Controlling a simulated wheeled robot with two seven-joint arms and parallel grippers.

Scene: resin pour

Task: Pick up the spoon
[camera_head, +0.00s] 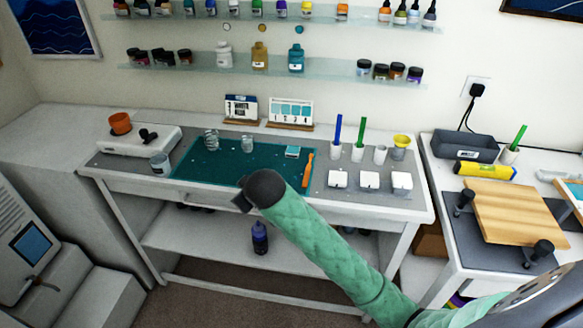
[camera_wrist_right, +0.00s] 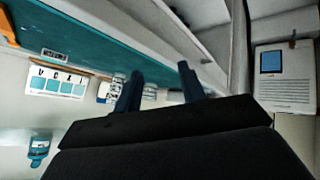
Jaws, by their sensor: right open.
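I cannot make out a clear spoon bowl in either view. An orange long-handled tool (camera_head: 308,170) lies on the right edge of the teal mat (camera_head: 222,176); its kind is too small to tell. A blue stick (camera_head: 338,128) and a green stick (camera_head: 361,131) stand upright in white cups behind it. My right gripper (camera_head: 242,204) is in front of the table edge, left of the orange tool and apart from it. In the right wrist view its two dark fingers (camera_wrist_right: 160,88) are spread with nothing between them. My left gripper is out of view.
White blocks (camera_head: 369,180) stand right of the mat. Glass jars (camera_head: 211,139) and a white device (camera_head: 140,143) with an orange cup are on the left. Cards (camera_head: 291,112) stand behind. A side table holds a wooden board (camera_head: 513,210). The mat's middle is mostly clear.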

